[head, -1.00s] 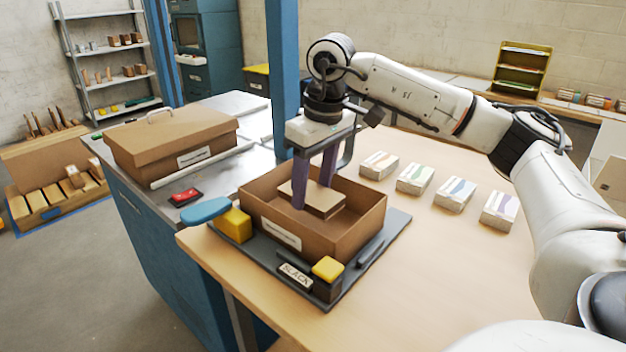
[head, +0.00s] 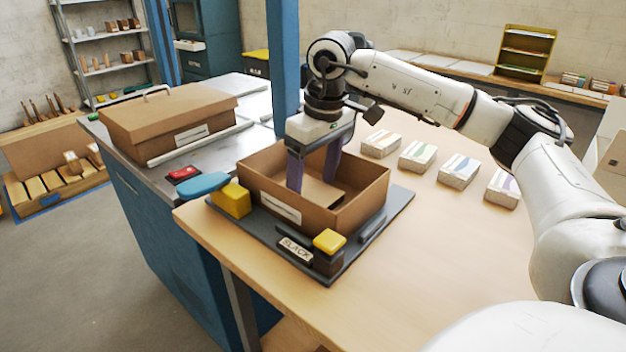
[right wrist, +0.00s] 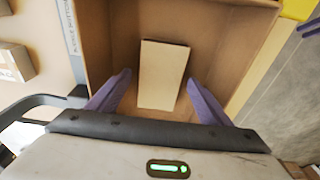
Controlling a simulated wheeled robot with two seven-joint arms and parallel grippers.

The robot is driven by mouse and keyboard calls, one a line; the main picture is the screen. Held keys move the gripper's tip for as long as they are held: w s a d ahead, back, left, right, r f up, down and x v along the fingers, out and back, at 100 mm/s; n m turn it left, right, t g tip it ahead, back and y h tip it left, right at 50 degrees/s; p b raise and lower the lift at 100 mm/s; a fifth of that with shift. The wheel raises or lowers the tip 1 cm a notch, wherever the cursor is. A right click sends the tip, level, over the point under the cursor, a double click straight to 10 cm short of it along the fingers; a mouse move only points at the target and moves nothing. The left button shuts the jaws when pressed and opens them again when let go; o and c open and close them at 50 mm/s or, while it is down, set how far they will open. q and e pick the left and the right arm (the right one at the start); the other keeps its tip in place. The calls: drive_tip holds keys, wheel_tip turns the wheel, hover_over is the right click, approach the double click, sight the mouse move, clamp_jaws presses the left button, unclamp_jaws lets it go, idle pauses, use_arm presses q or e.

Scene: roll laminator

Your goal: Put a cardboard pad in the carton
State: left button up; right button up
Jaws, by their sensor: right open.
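The open cardboard carton (head: 345,215) stands on a dark tray (head: 395,213) on the wooden table. The cardboard pad (head: 321,192) lies inside the carton, apparently on its floor; it also shows as a tan rectangle in the right wrist view (right wrist: 162,75). My right gripper (head: 313,178) is open, its purple fingers reaching down into the carton. In the right wrist view the fingers (right wrist: 158,95) stand apart on either side of the pad's near end, with gaps between.
A yellow block (head: 231,201) with a blue paddle (head: 203,185) sits at the carton's left, and a yellow-topped block (head: 329,243) at its front corner. Several wrapped packs (head: 459,170) lie to the right. A lidded box (head: 167,122) stands on the metal bench. The table's front right is clear.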

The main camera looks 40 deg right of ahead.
wheel_tip(320, 180, up, 10)
drive_tip(key=s+p, duration=0.1)
drive_tip(key=shift+s, duration=0.3)
drive_tip(key=shift+r, duration=0.1)
